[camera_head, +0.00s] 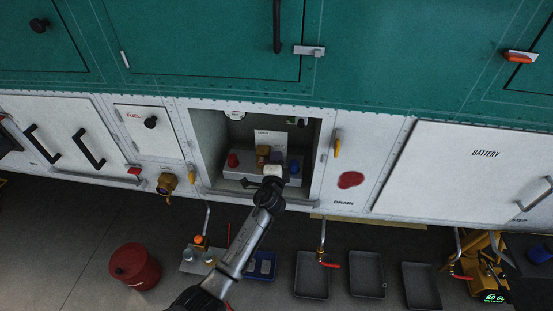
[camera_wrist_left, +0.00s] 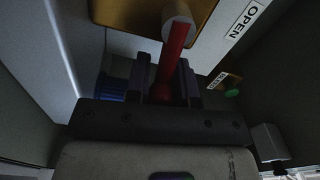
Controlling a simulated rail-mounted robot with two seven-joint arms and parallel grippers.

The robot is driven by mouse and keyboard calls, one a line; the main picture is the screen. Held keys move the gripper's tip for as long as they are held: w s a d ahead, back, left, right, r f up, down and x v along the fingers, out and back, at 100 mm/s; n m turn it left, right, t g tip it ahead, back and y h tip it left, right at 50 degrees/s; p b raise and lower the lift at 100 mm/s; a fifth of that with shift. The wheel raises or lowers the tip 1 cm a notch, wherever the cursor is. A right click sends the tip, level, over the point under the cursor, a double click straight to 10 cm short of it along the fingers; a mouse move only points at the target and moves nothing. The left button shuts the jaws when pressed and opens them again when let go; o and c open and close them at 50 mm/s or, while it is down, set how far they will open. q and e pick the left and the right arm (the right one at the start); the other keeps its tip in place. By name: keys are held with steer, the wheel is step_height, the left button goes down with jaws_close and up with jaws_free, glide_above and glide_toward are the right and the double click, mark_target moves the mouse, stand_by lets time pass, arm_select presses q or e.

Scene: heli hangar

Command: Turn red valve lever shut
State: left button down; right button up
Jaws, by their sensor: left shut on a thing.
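The red valve lever (camera_wrist_left: 174,50) shows in the left wrist view, running from a pale round pivot down between my left gripper's fingers. My left gripper (camera_wrist_left: 162,88) is shut on it. A brass-coloured valve body (camera_wrist_left: 125,12) sits behind the lever, beside a white plate with an "OPEN" label (camera_wrist_left: 241,22). In the head view my left gripper (camera_head: 272,172) reaches into the open bay, in front of the brass-coloured block (camera_head: 263,153), and the lever is hidden there. My right gripper is not in view.
The bay holds a red cap (camera_head: 233,160) and a blue cap (camera_head: 294,167) on either side. Below are a red bucket (camera_head: 134,268), a blue tray (camera_head: 262,265) and several dark trays (camera_head: 367,274) on the floor.

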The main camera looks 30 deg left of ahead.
arm_select(q)
steer(key=shift+f+m, duration=0.35)
steer(key=shift+m, duration=0.35)
steer(key=shift+f, duration=0.1)
steer(key=c, duration=1)
jaws_free()
steer(key=shift+s+d, duration=0.2)
steer(key=shift+s, duration=0.1)
steer(key=p+v, duration=0.1)
steer(key=v, duration=1.2)
steer(key=shift+s+p, duration=0.1)
steer(key=shift+p, duration=0.2)
